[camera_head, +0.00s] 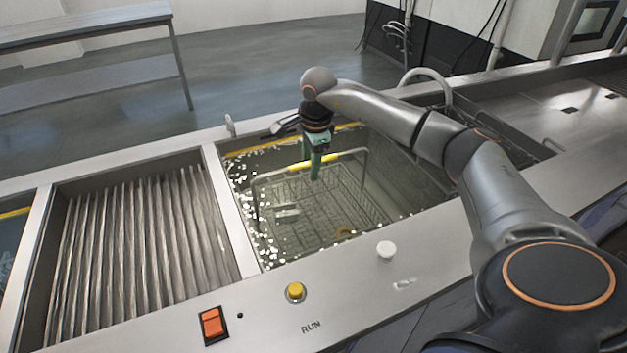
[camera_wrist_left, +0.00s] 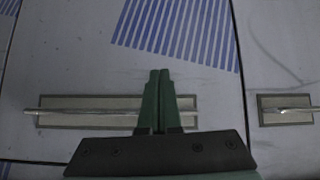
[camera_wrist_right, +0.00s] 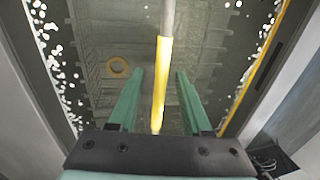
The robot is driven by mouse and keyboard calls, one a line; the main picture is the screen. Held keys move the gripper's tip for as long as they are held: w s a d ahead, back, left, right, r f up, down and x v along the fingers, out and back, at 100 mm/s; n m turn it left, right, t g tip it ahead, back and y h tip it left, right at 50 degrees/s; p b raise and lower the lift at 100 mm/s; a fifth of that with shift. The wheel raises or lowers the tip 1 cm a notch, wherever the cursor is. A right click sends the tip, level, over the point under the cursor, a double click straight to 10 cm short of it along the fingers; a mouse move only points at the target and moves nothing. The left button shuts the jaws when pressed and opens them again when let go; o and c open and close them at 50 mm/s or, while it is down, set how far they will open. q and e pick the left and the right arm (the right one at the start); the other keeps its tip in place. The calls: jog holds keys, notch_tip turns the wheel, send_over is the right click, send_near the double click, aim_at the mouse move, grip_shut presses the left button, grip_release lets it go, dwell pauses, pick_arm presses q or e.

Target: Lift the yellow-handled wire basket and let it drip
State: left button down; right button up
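The wire basket (camera_head: 325,205) sits low in the liquid-filled tank. Its handle arches above it with a yellow grip (camera_head: 330,159) on the top bar. My right gripper (camera_head: 315,172) points down over the basket at the yellow grip. In the right wrist view the yellow grip (camera_wrist_right: 160,75) runs between the two green fingers of this gripper (camera_wrist_right: 160,88), which stand apart with gaps on both sides. A brass-coloured ring (camera_wrist_right: 118,67) and grey metal pieces (camera_head: 287,212) lie inside the basket. My left gripper (camera_wrist_left: 158,75) has its fingers together with nothing between them; it is outside the head view.
A ribbed bay (camera_head: 140,250) lies left of the tank, and a flat steel drainboard (camera_head: 560,110) lies to the right. A yellow button (camera_head: 295,292), white knob (camera_head: 386,249) and orange switch (camera_head: 212,323) sit on the front panel.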

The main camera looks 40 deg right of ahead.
grip_shut()
dwell(0.4)
jog(key=shift+w+r, duration=0.1)
jog(key=shift+r, duration=0.3)
notch_tip(320, 180, up, 9)
jog(key=shift+r+p, duration=0.1)
jog(key=shift+p, duration=0.25)
notch_tip(320, 180, up, 13)
jog(key=p, duration=1.1)
dwell(0.4)
